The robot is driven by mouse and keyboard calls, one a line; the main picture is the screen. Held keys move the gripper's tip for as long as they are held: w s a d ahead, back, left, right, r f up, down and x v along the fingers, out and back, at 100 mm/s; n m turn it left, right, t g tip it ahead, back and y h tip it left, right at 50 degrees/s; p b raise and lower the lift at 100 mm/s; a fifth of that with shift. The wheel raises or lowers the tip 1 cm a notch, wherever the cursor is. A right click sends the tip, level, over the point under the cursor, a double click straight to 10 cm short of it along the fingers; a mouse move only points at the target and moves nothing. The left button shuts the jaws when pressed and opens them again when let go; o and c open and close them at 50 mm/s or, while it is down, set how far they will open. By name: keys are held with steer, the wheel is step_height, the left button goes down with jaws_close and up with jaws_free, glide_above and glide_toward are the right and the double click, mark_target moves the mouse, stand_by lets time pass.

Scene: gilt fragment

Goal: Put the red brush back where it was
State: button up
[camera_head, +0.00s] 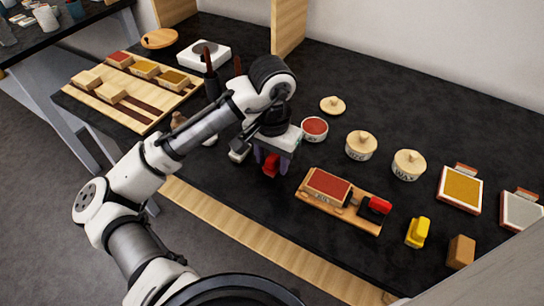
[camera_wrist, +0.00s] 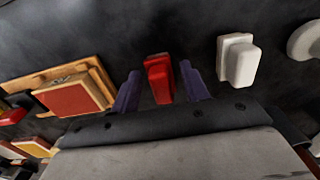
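The red brush (camera_head: 271,165), a block with a raised back, is under my gripper (camera_head: 269,158) on the dark table. In the wrist view the red brush (camera_wrist: 158,78) is between the two purple fingers of my gripper (camera_wrist: 160,85). A narrow gap shows on each side, so the gripper is open around it, not closed on it. Whether the brush's underside touches the table is hard to see. A second red piece (camera_head: 378,205) with a black part lies at the right end of a wooden board (camera_head: 368,222).
The board also bears a red-topped block (camera_head: 327,185). A yellow block (camera_head: 418,232) and a brown block (camera_head: 461,252) are to the right. A white block (camera_wrist: 238,60) stands right of the brush. A red-filled bowl (camera_head: 314,129) and lidded jars (camera_head: 361,145) are behind.

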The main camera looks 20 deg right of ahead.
mark_target(273, 157)
steer(key=shift+o, duration=0.2)
steer(key=shift+r, duration=0.1)
step_height(273, 157, up, 12)
stand_by(0.5)
steer(key=shift+d+r, duration=0.1)
